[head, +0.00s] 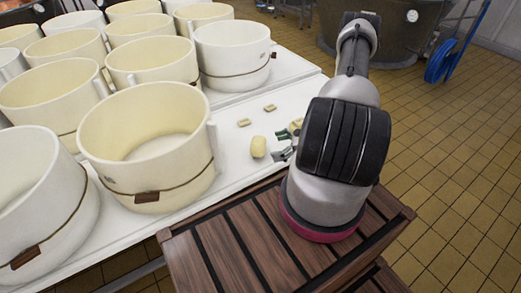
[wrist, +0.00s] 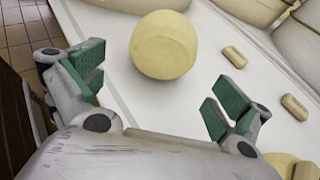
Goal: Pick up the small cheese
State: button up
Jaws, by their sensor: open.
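A pale yellow rounded cheese (head: 259,147) stands on the white table beside the vats. It shows at the top middle of the wrist view (wrist: 163,45), ahead of my gripper (wrist: 155,92). My gripper is open, its green-padded fingers apart with nothing between them. In the head view my gripper (head: 284,145) is just right of the rounded cheese, partly hidden by my arm. Smaller oblong pieces lie near: one behind the cheese (head: 244,122), also in the wrist view (wrist: 235,57), and another further back (head: 269,108). I cannot tell which the task calls small.
Several cream vats fill the table's left side; the nearest vat (head: 150,140) stands close left of the rounded cheese. A wooden slatted crate (head: 240,255) is in front. Another yellowish cheese (wrist: 280,160) shows at the wrist view's lower right. Tiled floor (head: 450,190) lies open at right.

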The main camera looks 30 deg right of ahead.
aim_at(258, 138)
jog(key=shift+w+a, duration=0.15)
jog(key=shift+w, duration=0.35)
jog(key=x, duration=0.7)
jog(key=shift+a+r, duration=0.25)
jog(key=c, duration=1.4)
jog(key=shift+o, duration=0.2)
notch_tip(258, 138, up, 10)
jog(key=shift+r, duration=0.1)
